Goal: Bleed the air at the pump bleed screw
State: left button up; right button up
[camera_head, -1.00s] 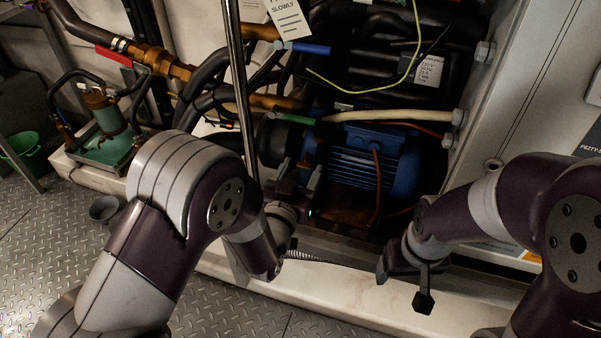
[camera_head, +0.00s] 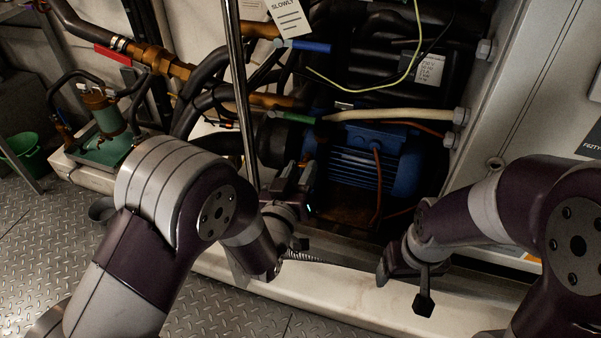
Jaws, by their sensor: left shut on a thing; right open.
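The blue pump motor (camera_head: 365,168) sits low in the frame's dark bay, with the round dark pump body (camera_head: 273,143) at its left end. My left gripper (camera_head: 306,176) is in front of the pump, at the lower left of the motor. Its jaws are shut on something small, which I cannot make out. I cannot pick out the bleed screw; the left gripper covers part of this area. My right gripper (camera_head: 404,290) is open and empty above the pale front sill, to the right of and below the motor.
Hoses, a yellow-green wire (camera_head: 370,91) and a hanging tag (camera_head: 288,16) crowd above the pump. A pale panel (camera_head: 540,95) closes the right side. The sill (camera_head: 345,300) has bare room.

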pick_arm(q)
jog(key=n+b, duration=0.1)
jog(key=n, duration=0.2)
jog(key=shift+n, duration=0.3)
jog(key=shift+n+b, duration=0.4)
jog(key=shift+n, duration=1.4)
jog(key=o, duration=1)
jog(key=shift+o, duration=0.2)
jog(key=p+v, duration=0.2)
jog(key=v, duration=1)
jog(key=shift+s+a, duration=0.2)
jog(key=shift+s, duration=0.15)
